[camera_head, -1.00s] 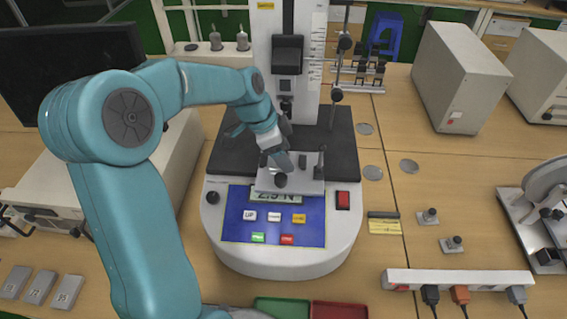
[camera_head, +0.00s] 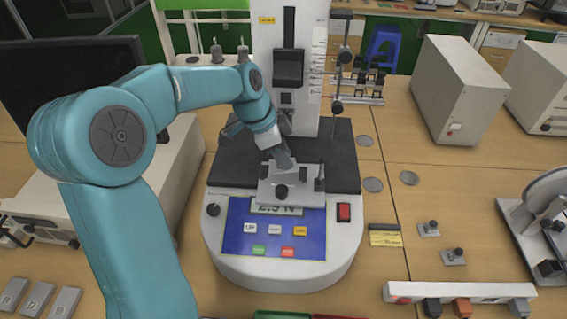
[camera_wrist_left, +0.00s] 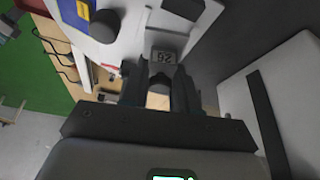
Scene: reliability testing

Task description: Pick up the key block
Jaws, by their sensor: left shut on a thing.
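My left gripper (camera_head: 285,163) reaches down over the pale metal fixture (camera_head: 263,198) at the front of the test machine. In the left wrist view the left gripper (camera_wrist_left: 162,75) has its dark fingers closed in around a small grey block with dark digits, apparently the key block (camera_wrist_left: 164,57), at the fingertips. It is shut on this block, though the exact contact is partly hidden by the fingers. In the head view the block cannot be made out beside the gripper. My right gripper is not in view.
The test machine (camera_head: 225,255) has a blue button panel in front of the fixture. Numbered grey blocks (camera_head: 38,298) lie at the lower left. A power strip (camera_head: 460,291) lies at the lower right. Round discs and small knobbed plates sit right of the machine.

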